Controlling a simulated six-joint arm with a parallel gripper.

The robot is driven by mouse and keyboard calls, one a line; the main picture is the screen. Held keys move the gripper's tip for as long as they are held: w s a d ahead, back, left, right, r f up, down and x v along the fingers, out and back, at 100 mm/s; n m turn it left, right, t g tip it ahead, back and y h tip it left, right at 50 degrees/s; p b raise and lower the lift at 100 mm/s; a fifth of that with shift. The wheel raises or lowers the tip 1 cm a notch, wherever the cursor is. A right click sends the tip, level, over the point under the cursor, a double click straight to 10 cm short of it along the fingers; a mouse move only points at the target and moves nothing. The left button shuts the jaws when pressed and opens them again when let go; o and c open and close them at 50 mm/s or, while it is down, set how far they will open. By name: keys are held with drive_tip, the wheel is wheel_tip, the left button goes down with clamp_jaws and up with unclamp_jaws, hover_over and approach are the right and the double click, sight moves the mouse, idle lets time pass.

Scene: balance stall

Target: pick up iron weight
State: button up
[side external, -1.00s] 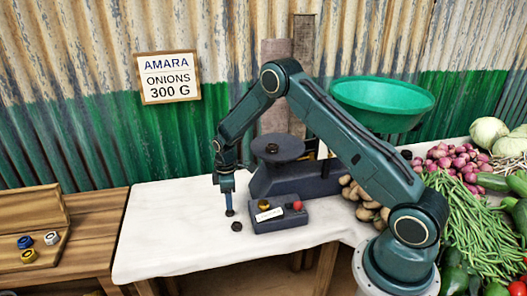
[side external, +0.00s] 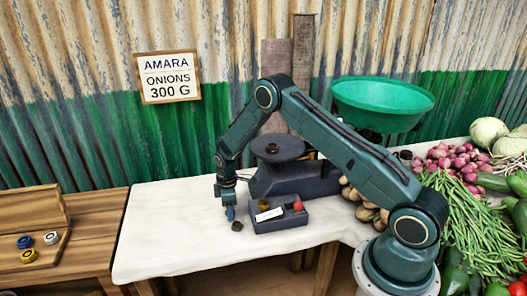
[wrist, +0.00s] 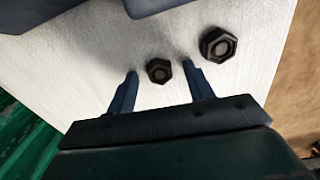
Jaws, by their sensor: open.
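Two dark hexagonal iron weights stand on the white cloth of the table. In the wrist view one weight (wrist: 158,70) lies between my fingertips, with gaps on both sides. The other weight (wrist: 218,44) is just outside the right finger. In the side view the outer weight (side external: 237,226) shows in front of my gripper. The weight between the fingers is hidden there by the fingers. My gripper (side external: 230,213) points down, low over the cloth, open and empty; it also shows in the wrist view (wrist: 160,72).
A dark weight box (side external: 279,220) with a brass weight and a red knob stands just right of my gripper. Behind it is the scale with a dark plate (side external: 277,152) and a green pan (side external: 383,100). Vegetables fill the right. The cloth (side external: 165,235) to the left is clear.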

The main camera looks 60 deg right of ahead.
drive_tip(key=c, duration=1.1)
drive_tip(key=shift+o, duration=0.2)
drive_tip(key=shift+r, duration=0.15)
wheel_tip(320, 180, up, 20)
idle(0.5)
